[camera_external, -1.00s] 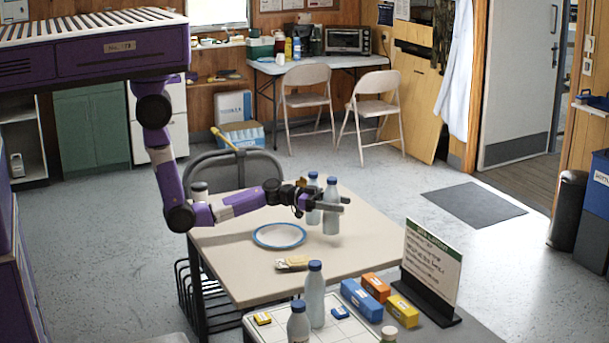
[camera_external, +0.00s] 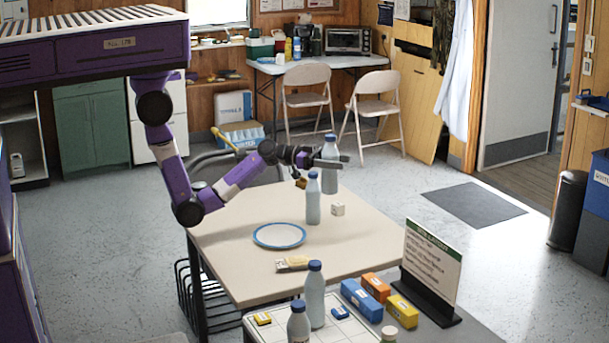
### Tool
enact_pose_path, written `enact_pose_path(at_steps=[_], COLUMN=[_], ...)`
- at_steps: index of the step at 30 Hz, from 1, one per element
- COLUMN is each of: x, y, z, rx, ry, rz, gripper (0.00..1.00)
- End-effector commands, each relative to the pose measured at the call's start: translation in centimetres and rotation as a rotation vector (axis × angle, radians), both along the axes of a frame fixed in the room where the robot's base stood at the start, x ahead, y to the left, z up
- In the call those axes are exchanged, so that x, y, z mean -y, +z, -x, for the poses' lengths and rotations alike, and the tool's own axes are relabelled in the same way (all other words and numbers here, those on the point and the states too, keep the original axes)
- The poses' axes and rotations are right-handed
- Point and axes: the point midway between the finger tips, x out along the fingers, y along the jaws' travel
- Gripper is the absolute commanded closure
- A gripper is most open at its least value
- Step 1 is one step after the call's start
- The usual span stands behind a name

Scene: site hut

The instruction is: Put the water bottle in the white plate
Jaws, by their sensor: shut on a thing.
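The white plate (camera_external: 279,244) with a blue rim lies on the beige table, and its middle looks empty. My gripper (camera_external: 334,160) is shut on a water bottle (camera_external: 330,182), pale with a blue cap. The bottle is upright and lifted above the far right part of the table, behind and to the right of the plate. A second, similar water bottle (camera_external: 313,206) stands on the table between the plate and the held bottle.
In front, more bottles (camera_external: 314,296), blue, orange and yellow boxes (camera_external: 361,298) and an upright sign (camera_external: 432,265) stand close together. The table's right part is clear.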

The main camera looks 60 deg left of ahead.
Motion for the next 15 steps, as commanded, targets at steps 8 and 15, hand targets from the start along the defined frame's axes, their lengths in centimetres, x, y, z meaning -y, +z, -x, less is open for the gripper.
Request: enact_pose_path(at_steps=[8, 15], x=[-9.5, -11.2], y=[-1.7, 0.6], z=[5.4, 12.3], rx=[0.000, 0.004], ry=[0.125, 0.102], rz=[0.001, 0.000], gripper=[1.00, 1.00])
